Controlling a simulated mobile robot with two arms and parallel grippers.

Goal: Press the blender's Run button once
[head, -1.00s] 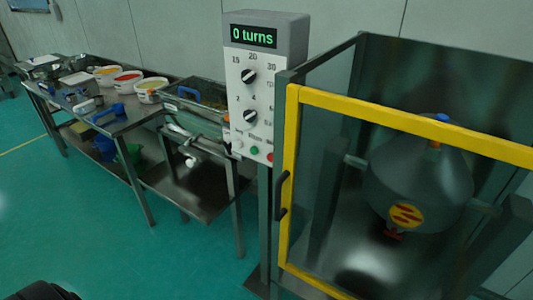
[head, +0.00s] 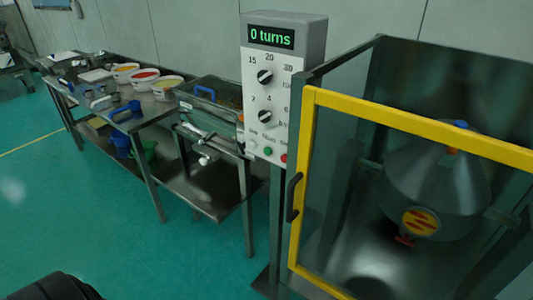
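The blender's control box (head: 270,90) stands on a post in the middle of the head view. Its display (head: 271,37) reads "0 turns" in green. Two black knobs sit below it, the upper knob (head: 265,76) and the lower knob (head: 265,116). Along the bottom are a pale button, a green button (head: 267,151) and a red button (head: 284,158); their small labels are too blurred to read. The grey blender vessel (head: 435,190) sits behind a yellow-framed guard door (head: 420,125), which appears closed.
A steel table (head: 150,112) at left holds several tubs, a blue-handled scoop (head: 126,112) and other items. A sieve unit (head: 212,115) stands between it and the control box. The door's black handle (head: 294,197) sticks out. The green floor (head: 90,220) in front is clear.

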